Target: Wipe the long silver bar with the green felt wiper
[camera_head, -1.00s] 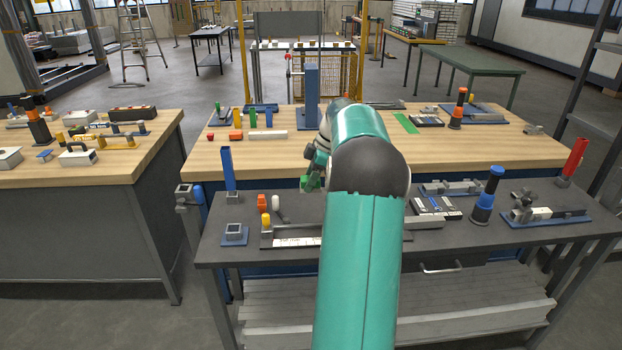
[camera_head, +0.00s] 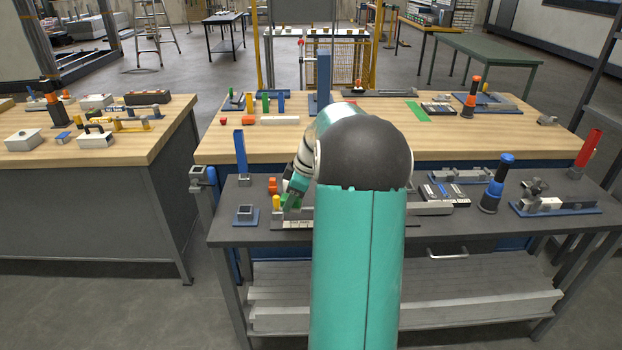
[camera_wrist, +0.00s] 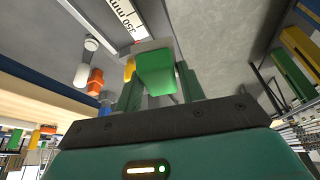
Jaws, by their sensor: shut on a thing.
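My gripper (camera_head: 289,198) is shut on the green felt wiper, low over the left part of the dark front bench. In the wrist view the wiper (camera_wrist: 155,75) is a green block between the two fingers, with a pale grey part at its far end. A long silver bar (camera_head: 430,209) lies along the front bench; my arm hides its middle. A white scale strip marked 350 mm (camera_wrist: 124,14) shows beside the wiper in the wrist view. I cannot tell whether the wiper touches the bar.
A blue post (camera_head: 240,152) and a square grey socket (camera_head: 246,213) stand left of the gripper. An orange piece (camera_head: 273,185) and a yellow piece (camera_head: 276,203) are close beside it.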

